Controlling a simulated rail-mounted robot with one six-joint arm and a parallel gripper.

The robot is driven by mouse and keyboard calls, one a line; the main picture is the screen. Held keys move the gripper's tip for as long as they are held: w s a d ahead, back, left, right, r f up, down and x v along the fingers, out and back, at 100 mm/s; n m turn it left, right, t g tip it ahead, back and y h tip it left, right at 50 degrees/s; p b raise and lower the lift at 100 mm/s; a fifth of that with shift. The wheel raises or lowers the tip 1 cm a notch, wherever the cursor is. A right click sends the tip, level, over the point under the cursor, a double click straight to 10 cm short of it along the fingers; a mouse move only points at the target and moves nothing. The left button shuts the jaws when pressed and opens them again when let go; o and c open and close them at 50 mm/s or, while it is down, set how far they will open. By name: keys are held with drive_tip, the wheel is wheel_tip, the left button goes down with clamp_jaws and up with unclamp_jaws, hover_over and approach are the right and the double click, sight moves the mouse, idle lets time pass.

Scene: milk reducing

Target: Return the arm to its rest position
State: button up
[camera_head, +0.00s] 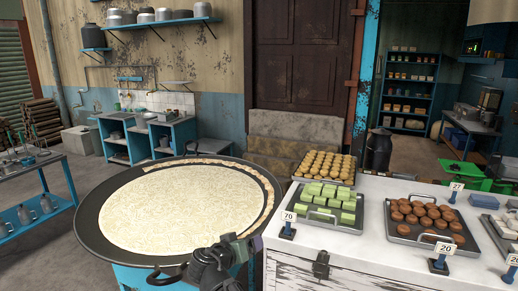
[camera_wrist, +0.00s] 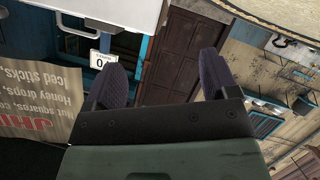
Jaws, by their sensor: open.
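My gripper (camera_wrist: 162,76) is open, with its two dark fingers apart and nothing between them in the wrist view. In the head view my gripper (camera_head: 246,247) is low in the picture, between the right front rim of the large round pan (camera_head: 92,232) and the white counter (camera_head: 370,205). The pan holds a wide pale, textured layer of milk (camera_head: 185,205). The wrist view is upside down and shows the brown door (camera_wrist: 170,70) beyond the fingers.
On the counter are trays of green blocks (camera_head: 328,203), yellow sweets (camera_head: 325,166) and brown sweets (camera_head: 428,219), with number signs such as the 70 sign (camera_head: 288,225). A printed paper sign (camera_wrist: 35,100) shows in the wrist view. Blue shelves (camera_head: 155,135) stand behind the pan.

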drive_tip(key=s+d+f+g+y, duration=0.3)
drive_tip(key=s+d+f+g, duration=0.2)
drive_tip(key=s+d, duration=0.3)
drive_tip(key=s+d+f+g+y, duration=0.4)
drive_tip(key=s+d+f+g, duration=0.2)
drive_tip(key=d, duration=0.7)
drive_tip(key=shift+s+f+n+g, duration=0.2)
drive_tip(key=shift+s+n+g, duration=0.2)
drive_tip(key=shift+s, duration=0.75)
